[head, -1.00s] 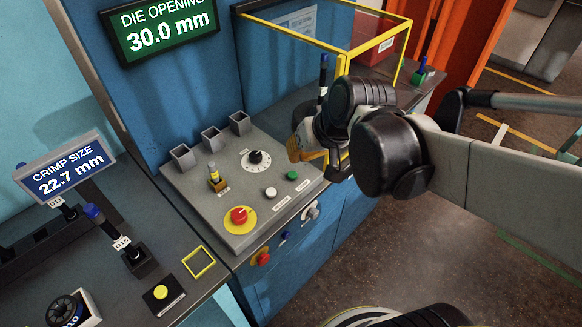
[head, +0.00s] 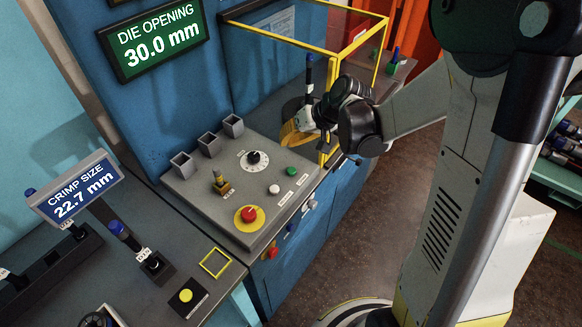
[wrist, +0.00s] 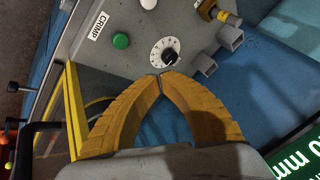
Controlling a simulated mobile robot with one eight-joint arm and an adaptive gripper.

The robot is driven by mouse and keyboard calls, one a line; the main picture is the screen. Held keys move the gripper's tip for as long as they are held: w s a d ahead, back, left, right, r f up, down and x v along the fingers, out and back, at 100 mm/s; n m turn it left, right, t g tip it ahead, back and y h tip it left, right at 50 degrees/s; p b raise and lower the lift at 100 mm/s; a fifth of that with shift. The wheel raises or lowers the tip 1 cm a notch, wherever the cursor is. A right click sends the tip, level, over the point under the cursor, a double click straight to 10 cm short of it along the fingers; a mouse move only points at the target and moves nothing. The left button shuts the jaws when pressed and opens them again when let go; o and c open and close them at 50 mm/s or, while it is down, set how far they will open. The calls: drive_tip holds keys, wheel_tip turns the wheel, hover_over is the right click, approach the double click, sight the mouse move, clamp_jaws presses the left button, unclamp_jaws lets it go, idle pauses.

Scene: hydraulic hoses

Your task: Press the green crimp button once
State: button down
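The green crimp button (head: 292,171) sits on the sloped grey control panel (head: 205,215), near its right edge. It also shows in the wrist view (wrist: 121,41), left of the dial, beside a label reading CRIMP. My gripper (head: 290,134) is right of and behind the panel's dial in the head view. In the wrist view its two yellow fingers (wrist: 160,77) meet at the tips, with nothing between them. The fingertips appear just below the dial in that picture, apart from the green button.
A dial (head: 257,159), a white button (head: 274,189) and a red mushroom button (head: 249,214) share the panel. A yellow-framed guard (head: 328,50) stands behind my gripper. A green display (head: 155,40) reads DIE OPENING 30.0 mm. A blue display (head: 77,188) reads CRIMP SIZE 22.7 mm.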

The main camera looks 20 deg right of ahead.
sight(288, 170)
wheel_tip(288, 170, down, 9)
drive_tip(key=b, duration=0.7)
drive_tip(key=shift+r, duration=0.1)
idle(1.3)
drive_tip(key=shift+f+b, duration=0.4)
drive_tip(key=shift+b, duration=0.05)
drive_tip(key=shift+f+b, duration=0.45)
idle(0.5)
drive_tip(key=shift+r, duration=0.1)
drive_tip(key=shift+r+p, duration=0.65)
drive_tip(key=shift+r, duration=0.15)
drive_tip(key=shift+r+p, duration=1.85)
drive_tip(key=shift+r, duration=0.65)
